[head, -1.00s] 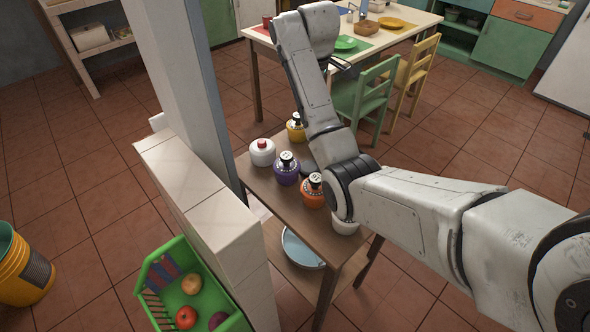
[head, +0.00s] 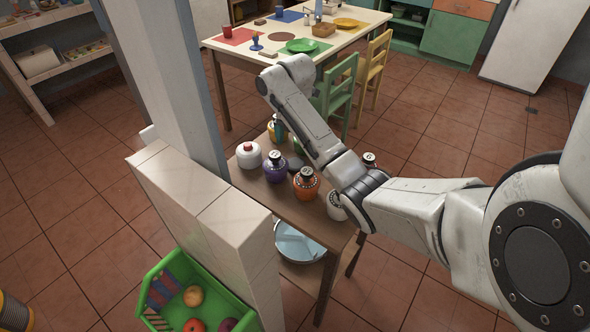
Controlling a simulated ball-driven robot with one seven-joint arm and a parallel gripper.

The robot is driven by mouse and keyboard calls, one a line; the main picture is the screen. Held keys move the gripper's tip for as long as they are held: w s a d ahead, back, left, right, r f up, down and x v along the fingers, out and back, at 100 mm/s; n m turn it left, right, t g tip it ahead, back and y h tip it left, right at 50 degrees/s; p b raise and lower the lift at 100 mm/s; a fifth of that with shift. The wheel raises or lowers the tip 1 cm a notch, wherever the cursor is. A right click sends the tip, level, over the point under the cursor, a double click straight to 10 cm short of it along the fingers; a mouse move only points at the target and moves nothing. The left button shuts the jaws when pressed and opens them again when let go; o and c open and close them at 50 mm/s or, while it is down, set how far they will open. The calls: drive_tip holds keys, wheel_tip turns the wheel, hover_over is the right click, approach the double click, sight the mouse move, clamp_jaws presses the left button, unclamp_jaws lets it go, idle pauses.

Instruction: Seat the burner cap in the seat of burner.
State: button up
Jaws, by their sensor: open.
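I cannot make out for certain the burner, its seat or the burner cap. Several round jars stand on the small brown wooden table (head: 277,196): a purple one (head: 275,172) and an orange one (head: 305,188), both with dark tops, and a white one with a red knob (head: 249,155). A yellow one (head: 270,132) is behind, and a white one (head: 336,206) is partly covered by my arm. A dark object (head: 295,162) lies behind the orange jar, mostly hidden. My forearm reaches over the table, and my gripper is hidden behind it.
A tiled half wall (head: 190,200) and a grey post (head: 165,80) stand left of the table. A light-blue basin (head: 298,245) is on its lower shelf. A green crate with fruit (head: 165,290) is at front left. A dining table (head: 350,45) with chairs stands behind. Floor is open at right.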

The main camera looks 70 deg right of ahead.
sight(296, 163)
wheel_tip(296, 163, down, 3)
drive_tip(key=shift+f+b, duration=0.2)
drive_tip(key=shift+b, duration=0.55)
drive_tip(key=shift+d+f, duration=0.2)
drive_tip(key=shift+f, duration=2.35)
drive_tip(key=shift+c, duration=0.4)
drive_tip(key=shift+w, duration=0.1)
drive_tip(key=c, duration=1.2)
drive_tip(key=shift+r, duration=0.15)
